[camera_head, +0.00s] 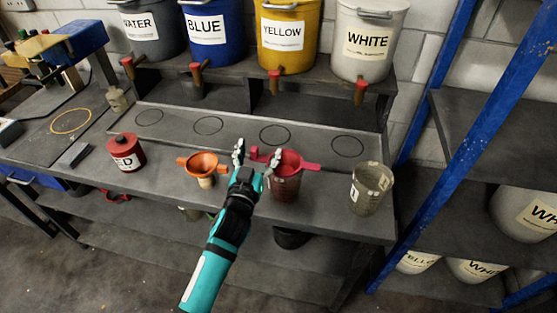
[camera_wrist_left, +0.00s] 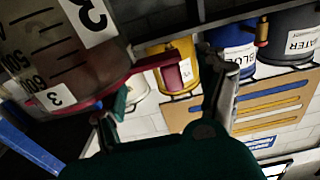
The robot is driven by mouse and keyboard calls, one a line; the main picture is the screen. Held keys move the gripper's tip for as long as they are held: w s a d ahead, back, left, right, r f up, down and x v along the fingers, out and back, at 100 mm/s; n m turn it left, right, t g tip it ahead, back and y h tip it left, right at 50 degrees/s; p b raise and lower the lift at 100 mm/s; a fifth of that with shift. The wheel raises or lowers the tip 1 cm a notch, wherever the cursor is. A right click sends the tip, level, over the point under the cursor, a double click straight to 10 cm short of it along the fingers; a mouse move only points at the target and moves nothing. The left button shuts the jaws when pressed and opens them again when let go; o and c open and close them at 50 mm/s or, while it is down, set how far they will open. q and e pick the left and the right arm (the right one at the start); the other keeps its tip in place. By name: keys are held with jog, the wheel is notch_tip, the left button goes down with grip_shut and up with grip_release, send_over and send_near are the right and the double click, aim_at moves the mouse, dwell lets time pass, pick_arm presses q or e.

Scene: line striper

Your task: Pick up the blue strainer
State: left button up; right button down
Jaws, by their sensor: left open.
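No blue strainer shows in either view. A red-pink strainer (camera_head: 290,159) sits on top of a marked beaker (camera_head: 284,188) on the grey bench. In the left wrist view, the beaker (camera_wrist_left: 60,50) looms large and the strainer's handle (camera_wrist_left: 155,62) sticks out from it. My left gripper (camera_head: 256,160) is open at the strainer's left side, and its fingers also show in the wrist view (camera_wrist_left: 165,106). The handle shows between the fingertips; I cannot tell whether they touch. My right gripper is out of view.
A clear beaker (camera_head: 371,188) stands near the bench's right end. Blue (camera_head: 212,30) and yellow (camera_head: 290,35) buckets with taps line the shelf behind. A blue post (camera_head: 470,130) rises at right.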

pick_arm(q)
jog(key=shift+w+d, duration=0.1)
jog(key=shift+w, duration=0.2)
jog(key=shift+c, duration=0.4)
jog(key=shift+s, duration=0.1)
grip_shut()
